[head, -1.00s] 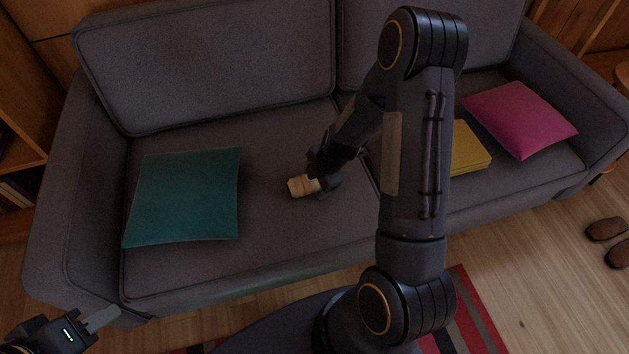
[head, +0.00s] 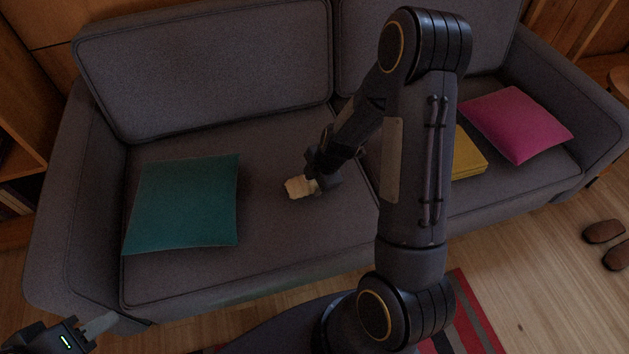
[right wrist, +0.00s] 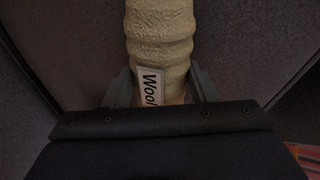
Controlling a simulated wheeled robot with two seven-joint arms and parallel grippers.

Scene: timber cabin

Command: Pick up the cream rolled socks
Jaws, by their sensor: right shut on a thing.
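The cream rolled socks (head: 299,187) are at the middle of the grey sofa, at the end of my right arm. In the right wrist view the socks (right wrist: 160,40) show as a ribbed cream roll with a white paper label reading "Wool". My right gripper (head: 318,183) is shut on the socks; in the right wrist view its two fingers (right wrist: 160,88) press on either side of the roll. I cannot tell whether the socks touch the seat. My left gripper (head: 101,326) is at the lower left corner, away from the socks; its finger opening is unclear.
A teal cushion (head: 183,203) lies left on the sofa seat (head: 290,235). A yellow folded thing (head: 468,155) and a pink cushion (head: 516,124) are on the right seat. Brown slippers (head: 604,231) lie on the wooden floor at right. A red striped rug (head: 473,310) is below.

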